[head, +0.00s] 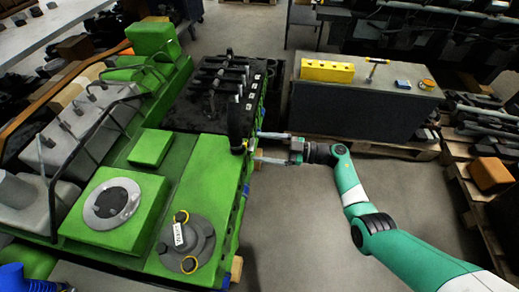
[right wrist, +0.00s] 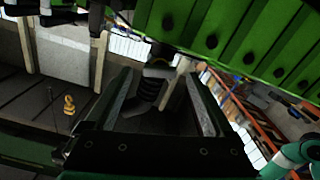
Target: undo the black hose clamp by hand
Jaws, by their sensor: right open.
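A black hose (head: 236,120) runs down the right side of the green engine (head: 212,170). Its lower end is by a small yellow mark near my right gripper (head: 258,146). In the right wrist view, a ribbed black hose (right wrist: 148,92) shows between the two open fingers of my right gripper (right wrist: 158,77). A dark band (right wrist: 158,69) sits at the upper end of the ribs and looks like the clamp; its fastening cannot be made out. I cannot tell whether the fingers touch it. My left gripper is not in view.
A dark workbench (head: 360,108) stands to the right of the engine, with a yellow block (head: 327,71) and small tools on top. A flanged part with a white tag (head: 187,238) sits on the engine's near end. The floor (head: 310,225) below my right arm is clear.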

